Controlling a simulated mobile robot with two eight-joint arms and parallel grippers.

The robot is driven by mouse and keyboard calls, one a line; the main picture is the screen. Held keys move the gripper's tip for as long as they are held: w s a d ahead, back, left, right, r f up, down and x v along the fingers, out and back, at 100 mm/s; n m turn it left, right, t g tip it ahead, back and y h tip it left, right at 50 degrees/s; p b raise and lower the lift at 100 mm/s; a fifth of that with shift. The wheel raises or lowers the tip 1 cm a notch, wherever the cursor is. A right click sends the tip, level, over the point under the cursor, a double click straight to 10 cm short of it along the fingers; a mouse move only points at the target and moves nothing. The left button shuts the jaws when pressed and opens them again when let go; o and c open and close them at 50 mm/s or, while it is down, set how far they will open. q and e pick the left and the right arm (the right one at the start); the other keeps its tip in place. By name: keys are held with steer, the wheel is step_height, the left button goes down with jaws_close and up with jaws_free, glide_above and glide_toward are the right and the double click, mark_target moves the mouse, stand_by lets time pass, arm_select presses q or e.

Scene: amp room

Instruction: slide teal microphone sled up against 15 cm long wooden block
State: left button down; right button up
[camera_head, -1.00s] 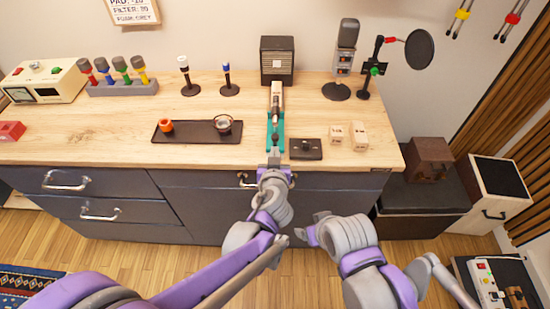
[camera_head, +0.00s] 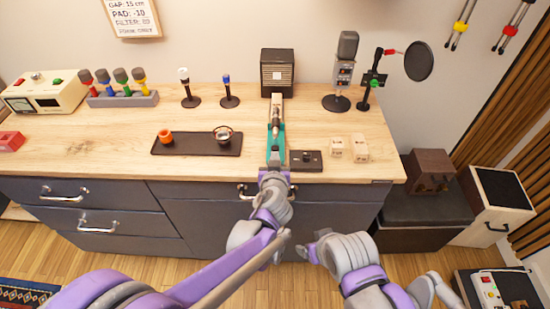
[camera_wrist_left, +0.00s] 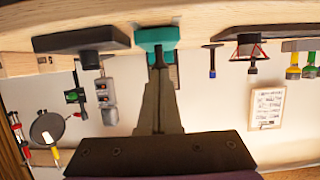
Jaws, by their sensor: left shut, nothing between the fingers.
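The teal microphone sled (camera_head: 281,146) lies on the wooden worktop near its front edge, a microphone (camera_head: 276,127) along its top. The pale wooden block (camera_head: 277,102) lies straight behind it, in line with it, in front of a dark speaker box. The microphone's far end hides whether sled and block touch. My left gripper (camera_head: 274,158) is shut and empty at the sled's near end. In the left wrist view, which is upside down, its fingers (camera_wrist_left: 160,75) point at the teal end face (camera_wrist_left: 156,37); contact is unclear. My right gripper (camera_head: 310,245) is low, in front of the cabinet; its jaws are unclear.
A dark plate (camera_head: 306,160) lies close to the sled's right, with two small wooden blocks (camera_head: 348,149) beyond it. A dark tray (camera_head: 190,143) lies to the left. The speaker box (camera_head: 277,73) stands behind the block. A microphone stand (camera_head: 336,103) is at back right.

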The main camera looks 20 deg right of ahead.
mark_target(275, 146)
arm_select(q)
steer(key=shift+w+d, duration=0.25)
steer(key=shift+w, duration=0.6)
steer(key=shift+w+d, duration=0.2)
steer(key=shift+w, duration=0.6)
steer(key=shift+w+d, duration=0.25)
steer(key=shift+w, duration=0.6)
steer(key=p+v, duration=0.1)
steer(key=v, duration=0.6)
steer(key=shift+s+f+p, duration=0.15)
steer(key=shift+s+p, duration=0.1)
steer(key=shift+p, duration=0.05)
steer(key=shift+a, duration=0.15)
